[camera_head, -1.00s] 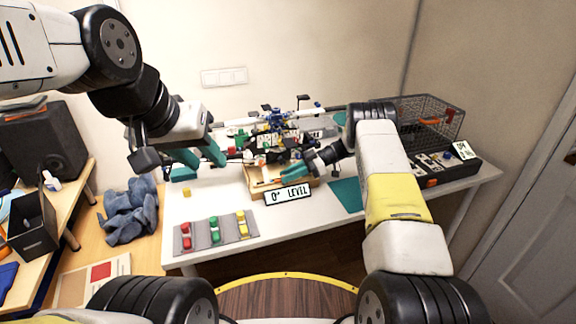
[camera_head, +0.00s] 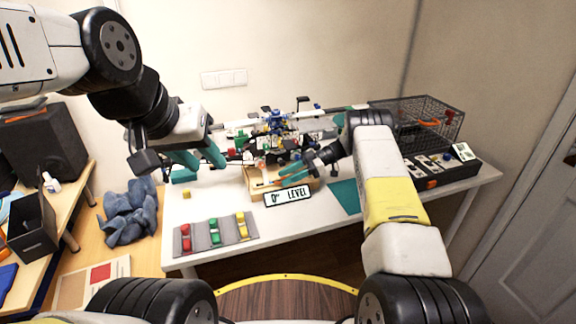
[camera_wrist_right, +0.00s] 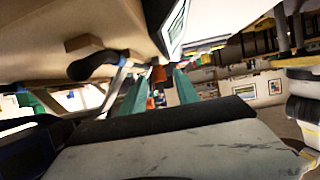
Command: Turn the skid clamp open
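A small helicopter model (camera_head: 276,122) stands on a light wooden base (camera_head: 310,186) on the white table. My right gripper (camera_head: 282,178) is at the base's front, its two teal fingers apart. In the right wrist view, a small orange piece (camera_wrist_right: 157,74) shows beyond and between the separated fingertips (camera_wrist_right: 158,86); contact cannot be told. It may be part of the skid clamp, which I cannot pick out clearly. A dark rounded piece (camera_wrist_right: 95,65) is at the left beside pale wood. My left gripper (camera_head: 208,165) is open and empty above the table, left of the model.
A "0° LEVEL" sign (camera_head: 288,196) stands just in front of the base. A grey mat (camera_head: 200,246) holds red, green and yellow pieces at the front left. A wire basket (camera_head: 432,110) and black tray (camera_head: 455,175) are at the right. A small yellow cube (camera_head: 186,193) lies at the left.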

